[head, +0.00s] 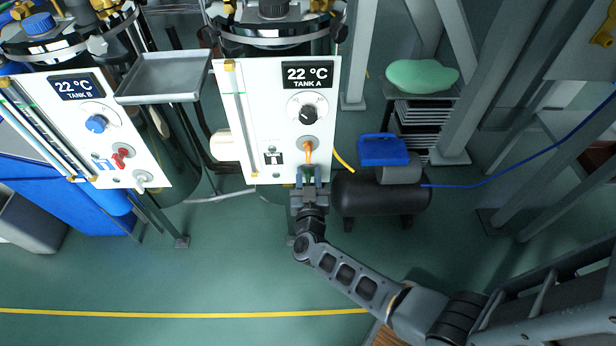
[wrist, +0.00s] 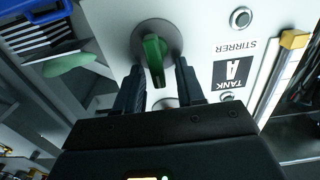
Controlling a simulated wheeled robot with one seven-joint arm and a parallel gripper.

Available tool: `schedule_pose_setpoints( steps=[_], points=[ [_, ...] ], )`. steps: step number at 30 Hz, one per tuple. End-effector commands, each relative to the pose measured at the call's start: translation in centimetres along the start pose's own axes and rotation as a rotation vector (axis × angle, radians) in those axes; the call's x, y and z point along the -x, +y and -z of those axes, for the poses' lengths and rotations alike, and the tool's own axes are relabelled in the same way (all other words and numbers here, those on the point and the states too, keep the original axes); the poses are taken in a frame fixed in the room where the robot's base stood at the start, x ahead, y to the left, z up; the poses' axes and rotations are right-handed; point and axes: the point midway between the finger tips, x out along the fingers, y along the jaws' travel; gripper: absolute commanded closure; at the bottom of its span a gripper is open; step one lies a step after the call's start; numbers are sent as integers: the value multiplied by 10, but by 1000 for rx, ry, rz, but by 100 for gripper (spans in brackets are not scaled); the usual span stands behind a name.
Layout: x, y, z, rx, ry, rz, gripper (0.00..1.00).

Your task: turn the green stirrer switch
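The green stirrer switch (wrist: 153,55) is a lever handle on a round grey base, low on the white Tank A panel (head: 287,120). In the wrist view it lies roughly lengthwise between my fingers, beside the upside-down "STIRRER" and "TANK A" labels. My gripper (head: 309,173) is at the lower edge of the panel, and it also shows in the wrist view (wrist: 160,70). Its two fingers are apart, one on each side of the handle, with visible gaps. In the head view my fingers mostly hide the green switch.
An orange-handled switch (head: 308,152) sits just above my gripper, with a black knob (head: 308,110) higher up. The Tank B panel (head: 88,130) stands at left with blue and red controls. A black compressor (head: 380,197) lies close at right. Open floor is in front.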

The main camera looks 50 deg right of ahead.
Motion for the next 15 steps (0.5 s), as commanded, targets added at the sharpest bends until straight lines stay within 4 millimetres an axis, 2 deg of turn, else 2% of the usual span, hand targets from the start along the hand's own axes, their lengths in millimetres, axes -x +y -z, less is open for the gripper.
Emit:
schedule_pose_setpoints(
  steps=[5,15],
  points=[
    [0,0,0,0,0,0,64],
    [0,0,0,0,0,1,96]
  ],
)
